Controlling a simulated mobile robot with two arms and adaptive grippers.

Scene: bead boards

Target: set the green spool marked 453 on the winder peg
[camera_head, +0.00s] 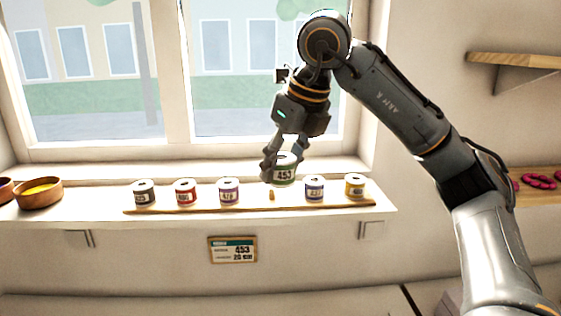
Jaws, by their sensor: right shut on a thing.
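The green spool marked 453 (284,174) is held upright between the fingers of my right gripper (284,166). My right gripper comes down from above and is shut on the spool. The spool is just above the wooden spool rack (155,211), over a gap in the row. A short bare peg (272,195) stands in that gap, below and slightly left of the spool. I cannot make out a winder in this view. My left gripper is not in view.
On the rack stand a dark grey spool (144,193), red spool (185,192), purple spool (229,191), blue spool (314,188) and yellow spool (355,185). A wooden bowl (38,202) is left. A 453 card (233,249) hangs below the sill. A shelf (515,60) juts out right.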

